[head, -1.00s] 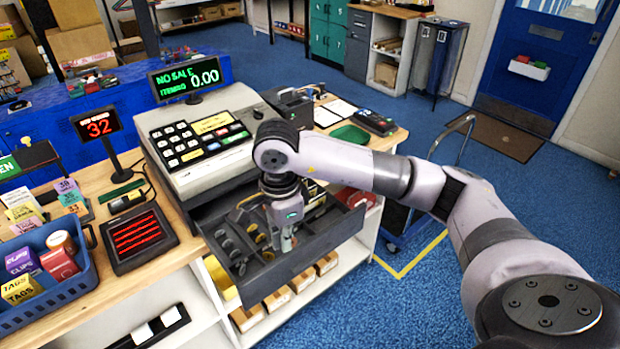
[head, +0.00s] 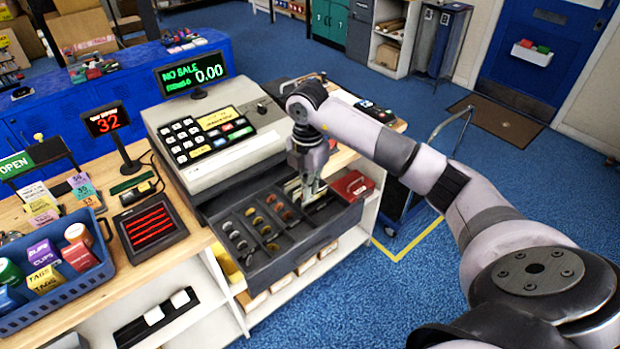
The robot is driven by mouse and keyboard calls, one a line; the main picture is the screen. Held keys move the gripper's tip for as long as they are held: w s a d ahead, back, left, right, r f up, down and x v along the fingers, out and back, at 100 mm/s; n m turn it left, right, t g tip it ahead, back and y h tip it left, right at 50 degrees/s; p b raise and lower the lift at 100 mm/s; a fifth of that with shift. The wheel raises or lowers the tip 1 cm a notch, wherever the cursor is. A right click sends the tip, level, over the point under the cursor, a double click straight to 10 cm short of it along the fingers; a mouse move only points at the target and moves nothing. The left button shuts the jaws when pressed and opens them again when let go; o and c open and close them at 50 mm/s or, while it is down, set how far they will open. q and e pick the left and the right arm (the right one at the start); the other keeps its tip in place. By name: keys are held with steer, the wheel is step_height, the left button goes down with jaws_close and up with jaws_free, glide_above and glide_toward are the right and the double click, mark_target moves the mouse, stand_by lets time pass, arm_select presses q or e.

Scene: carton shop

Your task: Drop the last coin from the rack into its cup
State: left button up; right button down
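The cash drawer (head: 315,243) is pulled out below the register. Its coin cups hold silver coins (head: 238,240) on the left, gold coins (head: 257,221) in the middle and copper-coloured coins (head: 280,207) further right. My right gripper (head: 311,197) points down over the drawer's right part, beside pale upright pieces (head: 292,187). Its fingertips are small, and I cannot make out a coin between them. A black tray with red-lit slots (head: 149,232) lies on the counter left of the register; I cannot tell whether it is the rack. My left gripper is out of view.
The cash register (head: 215,140) stands behind the drawer. A blue basket (head: 62,300) of small boxes sits at the counter's left. A red box (head: 352,185) lies just right of the drawer. A hand cart (head: 402,205) stands on the blue floor to the right.

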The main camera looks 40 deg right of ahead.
step_height(320, 180, down, 6)
steer(key=m+b, duration=0.1)
steer(key=b, duration=0.3)
steer(key=shift+d+m, duration=0.3)
steer(key=shift+m, duration=0.1)
steer(key=c, duration=2.3)
jaws_free()
steer(key=o, duration=0.6)
steer(key=shift+r, duration=0.1)
step_height(320, 180, up, 12)
steer(key=shift+f, duration=0.1)
